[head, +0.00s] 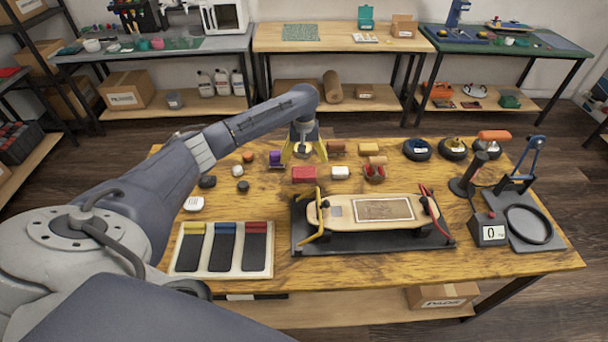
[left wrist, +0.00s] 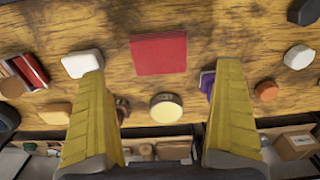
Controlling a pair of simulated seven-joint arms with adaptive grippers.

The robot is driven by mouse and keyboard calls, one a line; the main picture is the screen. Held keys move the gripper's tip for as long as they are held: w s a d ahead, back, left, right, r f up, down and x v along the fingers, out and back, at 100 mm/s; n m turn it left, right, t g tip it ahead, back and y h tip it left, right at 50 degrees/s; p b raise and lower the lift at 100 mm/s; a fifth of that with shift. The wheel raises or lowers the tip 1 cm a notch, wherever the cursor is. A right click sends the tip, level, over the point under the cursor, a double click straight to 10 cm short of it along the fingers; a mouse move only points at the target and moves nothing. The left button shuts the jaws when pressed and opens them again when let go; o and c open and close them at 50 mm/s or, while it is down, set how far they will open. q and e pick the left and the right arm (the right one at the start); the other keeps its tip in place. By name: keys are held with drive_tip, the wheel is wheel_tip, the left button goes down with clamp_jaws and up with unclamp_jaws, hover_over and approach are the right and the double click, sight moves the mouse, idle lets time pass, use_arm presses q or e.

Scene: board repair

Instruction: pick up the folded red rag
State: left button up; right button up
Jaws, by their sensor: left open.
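The folded red rag (head: 303,175) lies flat on the wooden table, in front of my left gripper in the head view. In the left wrist view the red rag (left wrist: 158,54) is a flat red rectangle, just beyond the fingertips and between their lines. My left gripper (head: 303,159) points down over the table with its yellow fingers spread. In the left wrist view the left gripper (left wrist: 160,72) is open, with nothing held between its fingers. My right gripper is not in view.
A white block (head: 340,172) lies right of the rag and a purple item (head: 275,158) behind it to the left. A round tan-topped piece (left wrist: 166,107) lies between the fingers' lines. The skateboard deck (head: 372,210) sits on a stand in front. Bare wood surrounds the rag.

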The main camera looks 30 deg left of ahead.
sight(304, 172)
use_arm(q)
drive_tip(key=shift+w+f, duration=0.1)
drive_tip(key=shift+f, duration=3.5)
drive_tip(key=shift+c, duration=0.4)
drive_tip(key=c, duration=0.8)
drive_tip(key=shift+c, duration=0.2)
drive_tip(key=shift+r, duration=0.2)
wheel_tip(304, 172, up, 20)
drive_tip(key=shift+f, duration=0.2)
